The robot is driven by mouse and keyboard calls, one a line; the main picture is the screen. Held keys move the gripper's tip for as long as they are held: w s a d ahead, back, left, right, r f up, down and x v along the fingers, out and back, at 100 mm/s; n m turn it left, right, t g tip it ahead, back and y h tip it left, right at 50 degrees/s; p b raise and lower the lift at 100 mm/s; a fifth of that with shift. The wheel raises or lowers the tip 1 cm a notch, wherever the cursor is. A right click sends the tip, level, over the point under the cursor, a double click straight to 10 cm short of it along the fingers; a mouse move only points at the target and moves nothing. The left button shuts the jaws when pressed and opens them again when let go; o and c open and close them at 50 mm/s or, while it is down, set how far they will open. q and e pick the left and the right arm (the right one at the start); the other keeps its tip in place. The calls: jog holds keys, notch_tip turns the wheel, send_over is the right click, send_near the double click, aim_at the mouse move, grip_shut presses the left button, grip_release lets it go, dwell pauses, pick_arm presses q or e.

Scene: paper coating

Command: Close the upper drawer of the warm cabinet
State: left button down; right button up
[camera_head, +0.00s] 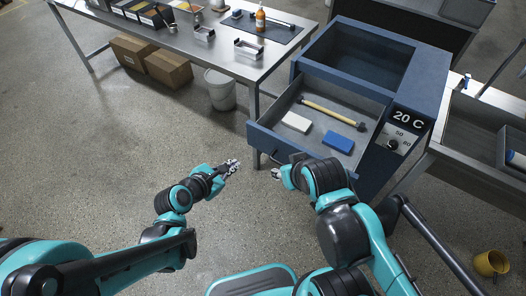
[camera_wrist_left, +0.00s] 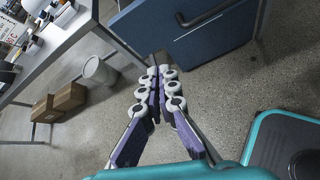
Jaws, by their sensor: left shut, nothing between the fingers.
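The blue warm cabinet (camera_head: 432,75) stands at the upper right, with a "20 C" display and a knob on its side panel. Its upper drawer (camera_head: 262,137) is pulled out toward me. Inside lie a wooden-handled tool (camera_head: 333,112), a white block (camera_head: 297,122) and a blue block (camera_head: 339,142). My left gripper (camera_head: 231,166) is shut and empty, left of and below the drawer front, apart from it. Its fingers are together in the left wrist view (camera_wrist_left: 159,72), with a blue panel beyond.
A metal table (camera_head: 225,58) with trays, a bottle and brackets stands to the left of the cabinet. A white bucket (camera_head: 220,92) and cardboard boxes (camera_head: 168,69) are under it. A metal sink unit (camera_head: 477,125) is at right.

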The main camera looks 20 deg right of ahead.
pick_arm(q)
jog(key=d+f+n+h, duration=0.1)
jog(key=d+f+n, duration=0.1)
jog(key=n, duration=0.1)
jog(key=b, duration=0.4)
send_near(267, 146)
notch_tip(267, 146, down, 3)
jog(key=d, duration=0.1)
jog(key=w+d, duration=0.2)
jog(key=shift+w+d+f, duration=0.1)
jog(key=shift+w+d, duration=0.2)
jog(key=shift+w, duration=0.05)
jog(key=shift+w+d, duration=0.25)
jog(key=shift+d, duration=0.05)
jog(key=shift+w+d, duration=0.1)
jog(key=shift+w, duration=0.05)
